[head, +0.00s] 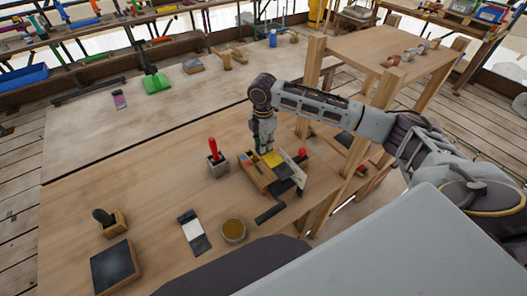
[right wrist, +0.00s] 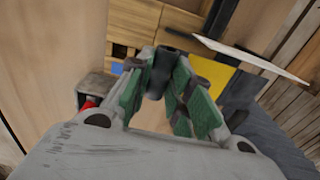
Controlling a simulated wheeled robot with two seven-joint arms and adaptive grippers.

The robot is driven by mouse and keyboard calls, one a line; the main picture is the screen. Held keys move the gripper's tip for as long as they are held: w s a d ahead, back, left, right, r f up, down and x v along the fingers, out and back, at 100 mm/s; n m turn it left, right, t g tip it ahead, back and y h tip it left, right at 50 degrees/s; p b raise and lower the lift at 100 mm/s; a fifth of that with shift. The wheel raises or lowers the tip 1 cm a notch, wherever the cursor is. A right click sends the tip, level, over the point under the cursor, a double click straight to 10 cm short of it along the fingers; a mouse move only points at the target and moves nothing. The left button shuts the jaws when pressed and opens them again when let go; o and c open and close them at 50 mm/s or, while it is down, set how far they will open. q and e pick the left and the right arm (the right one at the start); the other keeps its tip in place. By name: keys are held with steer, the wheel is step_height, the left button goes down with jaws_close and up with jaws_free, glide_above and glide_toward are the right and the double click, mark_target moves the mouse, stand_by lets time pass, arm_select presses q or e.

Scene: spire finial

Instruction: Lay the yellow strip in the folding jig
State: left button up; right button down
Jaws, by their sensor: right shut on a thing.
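The wooden folding jig (head: 258,175) stands on the near table, with dark plates and a pale slanted plate (head: 297,178). The yellow strip (head: 272,158) shows as a yellow patch at the jig, just below my right gripper (head: 267,145). In the right wrist view the yellow strip (right wrist: 222,80) lies beside the right finger. My right gripper (right wrist: 160,85), with green pads, points down and is shut on a dark rounded piece (right wrist: 163,68). I cannot tell whether that piece belongs to the jig or the strip. My left gripper is not in view.
A block with a red-handled tool (head: 213,155) stands left of the jig. A dark bar (head: 270,213), a round pot (head: 233,231) and a black-and-white card (head: 193,231) lie nearer. A wooden stand (head: 355,165) rises on the right.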

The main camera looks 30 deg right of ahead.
mark_target(264, 155)
steer(key=shift+f, duration=2.35)
steer(key=shift+s+f+p, duration=0.2)
steer(key=shift+f+p, duration=0.15)
steer(key=shift+s+f, duration=0.25)
steer(key=shift+f, duration=0.15)
steer(key=c, duration=1.5)
jaws_free()
steer(key=shift+o, duration=1.1)
steer(key=shift+w+f, duration=0.2)
steer(key=shift+w, duration=0.15)
steer(key=shift+s+r, duration=0.1)
steer(key=shift+r, duration=0.2)
